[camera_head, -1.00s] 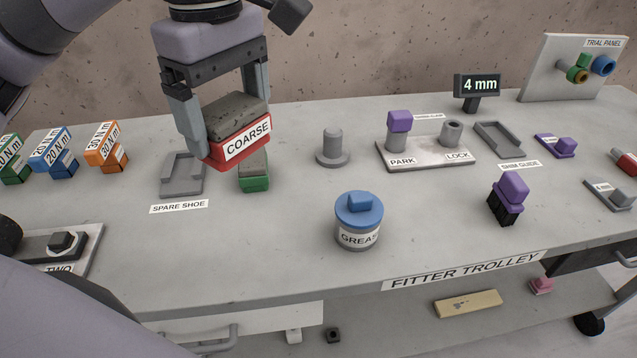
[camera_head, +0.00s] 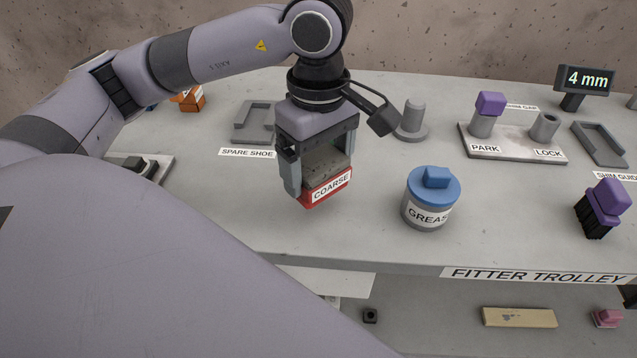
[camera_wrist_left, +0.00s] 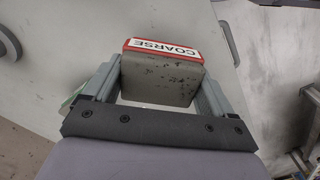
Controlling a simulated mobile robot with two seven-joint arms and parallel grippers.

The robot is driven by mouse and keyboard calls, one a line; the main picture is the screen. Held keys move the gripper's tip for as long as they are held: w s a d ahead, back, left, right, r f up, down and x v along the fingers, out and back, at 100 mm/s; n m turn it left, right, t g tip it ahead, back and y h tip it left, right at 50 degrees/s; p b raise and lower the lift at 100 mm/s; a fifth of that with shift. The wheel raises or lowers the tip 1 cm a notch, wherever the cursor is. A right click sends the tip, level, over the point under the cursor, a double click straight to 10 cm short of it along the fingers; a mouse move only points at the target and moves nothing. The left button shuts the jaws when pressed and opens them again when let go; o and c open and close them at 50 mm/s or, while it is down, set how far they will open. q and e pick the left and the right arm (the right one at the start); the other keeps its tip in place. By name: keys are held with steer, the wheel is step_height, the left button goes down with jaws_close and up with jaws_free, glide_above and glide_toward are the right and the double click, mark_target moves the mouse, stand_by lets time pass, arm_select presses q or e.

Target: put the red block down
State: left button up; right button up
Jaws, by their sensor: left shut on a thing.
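The red block (camera_head: 325,188) has a grey rough top part and a white label reading COARSE. My left gripper (camera_head: 323,180) is shut on it, with one finger on each side. The block is over the front part of the trolley top, left of the grease tin; I cannot tell whether it touches the surface. In the left wrist view the red block (camera_wrist_left: 163,50) sits between the fingers of the left gripper (camera_wrist_left: 160,85), its label at the far end. My right gripper is not in view.
The blue-lidded grease tin (camera_head: 431,198) stands to the right of the block. The grey spare shoe tray (camera_head: 256,121) lies behind left, and a grey peg (camera_head: 411,122) stands behind right. The trolley top (camera_head: 250,210) is bare in front, ending at its front edge.

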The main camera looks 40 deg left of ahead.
mark_target(319, 186)
arm_select(q)
steer(key=shift+f, duration=2.15)
steer(key=shift+f+b, duration=0.2)
steer(key=shift+b, duration=0.1)
steer(key=o, duration=1.1)
steer(key=shift+c, duration=0.2)
steer(key=shift+r, duration=0.1)
